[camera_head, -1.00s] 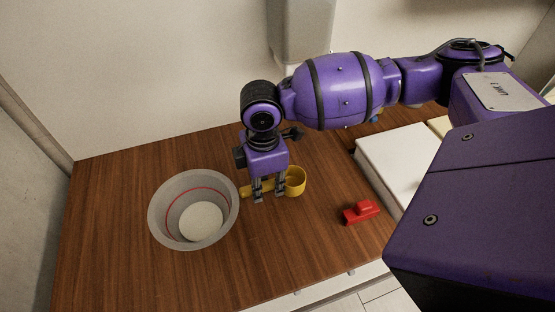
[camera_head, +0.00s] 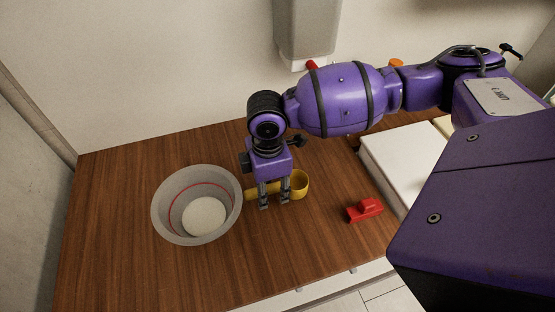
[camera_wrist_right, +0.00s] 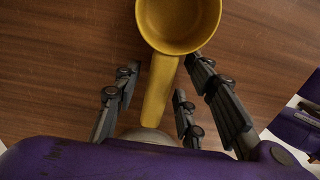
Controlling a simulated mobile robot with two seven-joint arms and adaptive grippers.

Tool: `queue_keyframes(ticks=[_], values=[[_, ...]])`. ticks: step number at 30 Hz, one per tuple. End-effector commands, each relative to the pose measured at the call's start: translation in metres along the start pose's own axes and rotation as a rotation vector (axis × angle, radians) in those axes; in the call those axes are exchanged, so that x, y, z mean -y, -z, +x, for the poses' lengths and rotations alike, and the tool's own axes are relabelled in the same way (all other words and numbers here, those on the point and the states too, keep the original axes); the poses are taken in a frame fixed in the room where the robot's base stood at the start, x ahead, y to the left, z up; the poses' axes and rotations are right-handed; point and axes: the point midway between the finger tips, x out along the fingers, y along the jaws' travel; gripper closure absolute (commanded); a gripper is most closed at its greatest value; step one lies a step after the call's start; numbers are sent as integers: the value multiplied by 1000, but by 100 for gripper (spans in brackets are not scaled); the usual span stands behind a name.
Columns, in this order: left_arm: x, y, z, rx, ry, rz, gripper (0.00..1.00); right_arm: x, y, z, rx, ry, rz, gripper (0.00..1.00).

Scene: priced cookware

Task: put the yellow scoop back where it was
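The yellow scoop (camera_head: 300,185) is at the middle of the wooden counter, its round cup to the right and its handle pointing left. In the right wrist view the yellow scoop (camera_wrist_right: 160,85) shows its cup at the top and its handle running down between the fingers. My right gripper (camera_head: 275,205) is down at the handle. In the wrist view my right gripper (camera_wrist_right: 158,85) has fingers on both sides of the handle, with wood showing between handle and left finger, so it looks open. I cannot tell whether the scoop rests on the counter. My left gripper is not in view.
A grey bucket (camera_head: 233,215) with a red line inside stands just left of the handle. A red object (camera_head: 365,210) lies right of the scoop. A white block (camera_head: 393,158) stands farther right. The counter (camera_head: 110,215) is clear at the left and front.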

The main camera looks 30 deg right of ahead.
Motion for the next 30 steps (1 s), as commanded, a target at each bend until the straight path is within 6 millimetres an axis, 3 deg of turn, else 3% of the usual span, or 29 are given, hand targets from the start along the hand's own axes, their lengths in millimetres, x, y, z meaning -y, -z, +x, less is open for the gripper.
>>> queue_keyframes(ticks=[5,18,24,30], values=[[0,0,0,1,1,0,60,-2,1,-15,-1,-4,0,62],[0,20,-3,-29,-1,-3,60,-2,1,-104,-2,-6,0,62],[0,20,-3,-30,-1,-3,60,-1,1,-123,-2,-3,-1,62],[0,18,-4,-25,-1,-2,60,-1,1,-125,-1,-2,-1,62]])
